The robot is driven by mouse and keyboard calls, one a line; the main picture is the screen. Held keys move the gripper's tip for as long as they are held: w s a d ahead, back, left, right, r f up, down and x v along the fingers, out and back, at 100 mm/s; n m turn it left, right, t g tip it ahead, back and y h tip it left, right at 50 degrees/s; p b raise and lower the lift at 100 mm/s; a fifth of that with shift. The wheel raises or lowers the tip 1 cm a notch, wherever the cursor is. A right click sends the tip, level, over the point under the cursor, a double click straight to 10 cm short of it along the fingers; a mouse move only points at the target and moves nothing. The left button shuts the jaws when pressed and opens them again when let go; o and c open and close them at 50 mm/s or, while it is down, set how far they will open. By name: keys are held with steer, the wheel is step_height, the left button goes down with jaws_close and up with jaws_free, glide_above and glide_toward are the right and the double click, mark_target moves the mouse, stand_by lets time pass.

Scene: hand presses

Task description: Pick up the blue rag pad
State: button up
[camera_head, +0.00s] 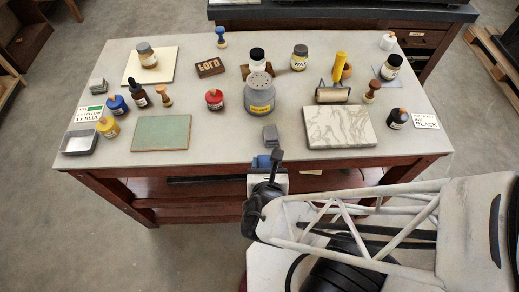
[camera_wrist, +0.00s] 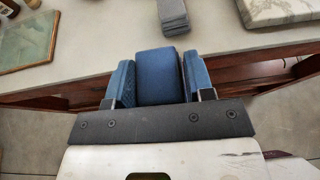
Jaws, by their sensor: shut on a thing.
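The blue rag pad (camera_wrist: 158,76) is a dark blue block with rounded edges, seen close up in the wrist view. It sits between the two blue-padded fingers of my gripper (camera_wrist: 158,82), which is shut on it. In the head view my gripper (camera_head: 270,160) is at the table's front edge, near the middle. A bit of blue shows there, but finger and pad are hard to tell apart. In the wrist view the pad and fingers overlap the table's front edge; whether the pad is clear of the table is not certain.
A grey block (camera_head: 270,134) lies on the table (camera_head: 235,153) just beyond my gripper. A marble slab (camera_head: 340,126) lies to the right and a green-topped board (camera_head: 161,132) to the left. Behind the grey block stands a grey canister (camera_head: 259,97). Bottles and stamps stand around the table.

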steer(key=shift+s+d+r, duration=0.1)
steer(key=shift+s+d, duration=0.25)
steer(key=shift+s, duration=0.45)
